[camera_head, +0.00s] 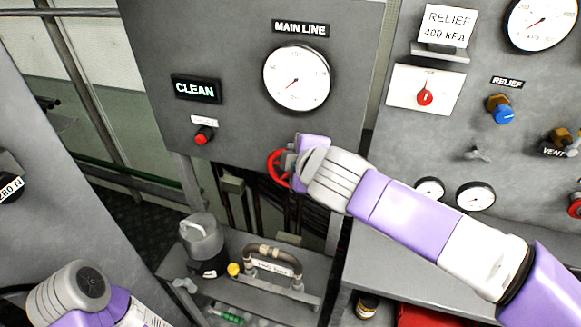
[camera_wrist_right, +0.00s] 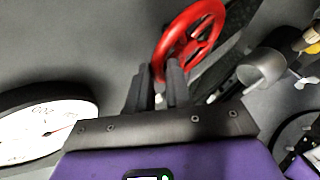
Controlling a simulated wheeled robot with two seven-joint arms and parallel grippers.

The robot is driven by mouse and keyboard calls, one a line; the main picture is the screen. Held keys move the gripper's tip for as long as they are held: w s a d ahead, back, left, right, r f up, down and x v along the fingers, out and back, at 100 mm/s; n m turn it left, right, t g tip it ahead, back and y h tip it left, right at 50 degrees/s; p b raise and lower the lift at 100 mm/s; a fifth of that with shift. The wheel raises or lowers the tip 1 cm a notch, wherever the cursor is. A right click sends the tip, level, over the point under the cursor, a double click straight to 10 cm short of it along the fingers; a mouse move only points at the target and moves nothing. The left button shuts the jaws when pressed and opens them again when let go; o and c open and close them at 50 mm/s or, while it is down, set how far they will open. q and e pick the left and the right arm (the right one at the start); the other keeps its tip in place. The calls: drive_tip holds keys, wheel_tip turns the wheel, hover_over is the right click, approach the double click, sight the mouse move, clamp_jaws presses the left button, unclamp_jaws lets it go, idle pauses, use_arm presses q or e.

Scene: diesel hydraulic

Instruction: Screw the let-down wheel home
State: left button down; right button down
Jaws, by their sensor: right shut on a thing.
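The red let-down wheel (camera_head: 273,168) is below the MAIN LINE gauge panel, partly hidden behind my right gripper (camera_head: 288,162). In the right wrist view the wheel (camera_wrist_right: 204,28) appears as a spoked red ring, tilted to the camera. My right gripper (camera_wrist_right: 160,78) is shut on the near rim of the wheel, with one dark finger on each side of it. How far the wheel is screwed in cannot be told. My left arm shows at the lower left of the head view, but its gripper is not in view.
The MAIN LINE gauge (camera_head: 297,78) and a red button (camera_head: 204,135) are on the panel above. A grey canister (camera_head: 201,238) and a hose handle (camera_head: 272,258) stand on a low shelf. The relief panel (camera_head: 440,130) is to the right.

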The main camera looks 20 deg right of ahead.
drive_tip(key=shift+d+r+t+b, duration=0.15)
drive_tip(key=shift+d+t+b, duration=0.15)
drive_tip(key=shift+b, duration=0.15)
drive_tip(key=c, duration=1.1)
unclamp_jaws()
drive_tip(key=shift+d, duration=0.1)
drive_tip(key=p+v, duration=0.1)
drive_tip(key=v, duration=0.6)
drive_tip(key=shift+s, duration=0.35)
